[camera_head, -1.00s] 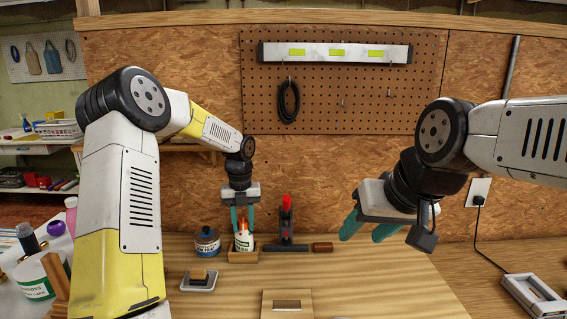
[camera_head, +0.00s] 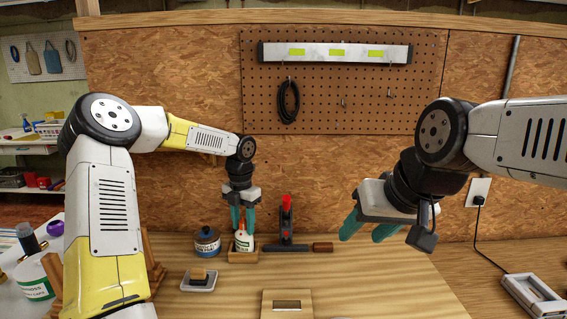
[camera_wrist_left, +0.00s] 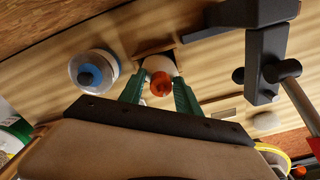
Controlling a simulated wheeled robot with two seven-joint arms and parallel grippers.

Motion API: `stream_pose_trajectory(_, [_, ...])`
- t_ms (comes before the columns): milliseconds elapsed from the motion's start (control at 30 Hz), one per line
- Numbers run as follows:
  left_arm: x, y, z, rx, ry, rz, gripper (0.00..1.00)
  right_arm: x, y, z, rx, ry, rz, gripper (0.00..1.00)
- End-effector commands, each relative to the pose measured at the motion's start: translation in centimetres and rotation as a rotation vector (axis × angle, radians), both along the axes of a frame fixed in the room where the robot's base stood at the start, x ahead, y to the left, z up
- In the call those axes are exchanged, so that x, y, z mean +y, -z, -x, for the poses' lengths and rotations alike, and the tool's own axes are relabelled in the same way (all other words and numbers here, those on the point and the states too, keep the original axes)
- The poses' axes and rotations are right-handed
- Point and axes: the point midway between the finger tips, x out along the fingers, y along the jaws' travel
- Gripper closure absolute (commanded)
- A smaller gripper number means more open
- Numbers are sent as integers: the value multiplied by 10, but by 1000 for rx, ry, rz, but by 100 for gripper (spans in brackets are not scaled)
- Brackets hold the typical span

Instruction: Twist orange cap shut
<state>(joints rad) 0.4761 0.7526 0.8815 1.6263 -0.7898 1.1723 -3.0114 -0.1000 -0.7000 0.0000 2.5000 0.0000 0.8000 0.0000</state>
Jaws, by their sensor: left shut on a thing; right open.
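A white bottle with a green label (camera_head: 244,243) stands upright in a small wooden holder (camera_head: 243,257) at the back of the workbench. Its orange cap (camera_wrist_left: 161,84) shows from above in the left wrist view. My left gripper (camera_head: 243,217) points down over the bottle and is shut on the cap, with one green finger on each side. It also shows in the left wrist view (camera_wrist_left: 159,88). The fingers partly hide the cap in the head view. My right gripper (camera_head: 371,229) is open and empty, above the bench to the right, well apart from the bottle.
A brush-like block on a tray (camera_head: 199,278) lies in front. The bench's right middle is clear.

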Motion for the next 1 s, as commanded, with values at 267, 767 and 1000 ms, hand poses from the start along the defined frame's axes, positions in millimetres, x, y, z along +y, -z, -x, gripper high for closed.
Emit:
stream_pose_trajectory(267, [-5, 5, 4, 13, 138, 15, 85, 0, 0, 0, 0, 0, 0, 52])
stream_pose_trajectory(767, [1, 5, 2, 10, 148, 7, 51, 0, 0, 0, 0, 0, 0, 52])
stream_pose_trajectory(1000, [4, 4, 1, 8, 144, 5, 51, 0, 0, 0, 0, 0, 0, 52])
